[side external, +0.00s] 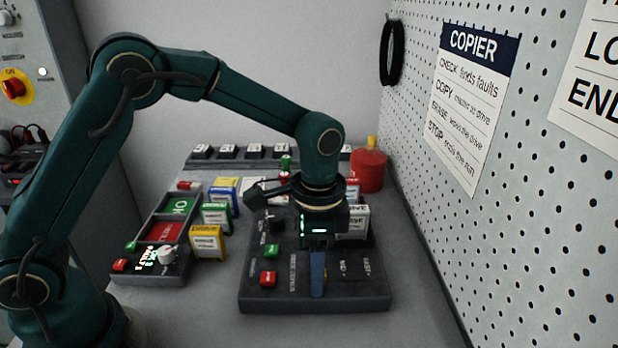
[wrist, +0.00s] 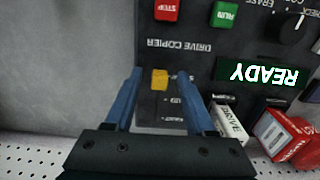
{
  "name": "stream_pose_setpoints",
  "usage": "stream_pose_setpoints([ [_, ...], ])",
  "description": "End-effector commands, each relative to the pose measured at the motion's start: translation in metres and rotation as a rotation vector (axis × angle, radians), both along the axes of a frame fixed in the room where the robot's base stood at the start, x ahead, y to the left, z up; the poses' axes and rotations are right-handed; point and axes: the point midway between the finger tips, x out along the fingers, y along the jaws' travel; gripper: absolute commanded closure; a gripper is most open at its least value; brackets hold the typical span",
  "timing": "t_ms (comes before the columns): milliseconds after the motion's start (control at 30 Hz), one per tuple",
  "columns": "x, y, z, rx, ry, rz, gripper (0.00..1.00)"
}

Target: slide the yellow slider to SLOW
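The yellow slider (wrist: 159,79) shows in the wrist view on the dark drive copier panel (wrist: 200,55). It stands beside a label beginning with S that a finger partly hides. The MID and FAST labels lie further down the picture. My gripper (wrist: 161,84) is open, with one blue finger on each side of the slider. I cannot tell whether either finger touches it.
The panel also bears a red STOP button (wrist: 167,9), a green RUN button (wrist: 225,14), a knob (wrist: 294,28) and a READY display (wrist: 262,73). Drive boxes (wrist: 283,132) stand beside it. Another control box (side external: 150,262) is at left; a pegboard wall (side external: 500,220) bounds the right.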

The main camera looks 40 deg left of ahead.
Motion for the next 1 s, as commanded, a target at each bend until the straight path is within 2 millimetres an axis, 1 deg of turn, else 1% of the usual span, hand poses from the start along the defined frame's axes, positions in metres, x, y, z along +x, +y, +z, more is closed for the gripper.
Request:
stream_pose_setpoints([
  [67, 0.0, 0.0, 0.001, -0.001, -0.001, 0.0, 0.45],
  [167, 0.001, -0.001, 0.009, -0.001, -0.004, 0.0, 0.45],
  [300, 0.001, 0.0, 0.028, -0.001, -0.004, 0.0, 0.45],
  [433, 0.001, 0.0, 0.044, -0.001, -0.004, 0.0, 0.45],
  [600, 0.0, 0.0, 0.052, 0.0, -0.001, 0.0, 0.45],
  [867, 0.001, 0.001, 0.052, 0.0, -0.001, 0.004, 0.45],
  [967, 0.005, 0.004, 0.064, -0.01, -0.038, 0.016, 0.45],
  [1000, 0.006, 0.006, 0.073, -0.016, -0.061, 0.024, 0.45],
])
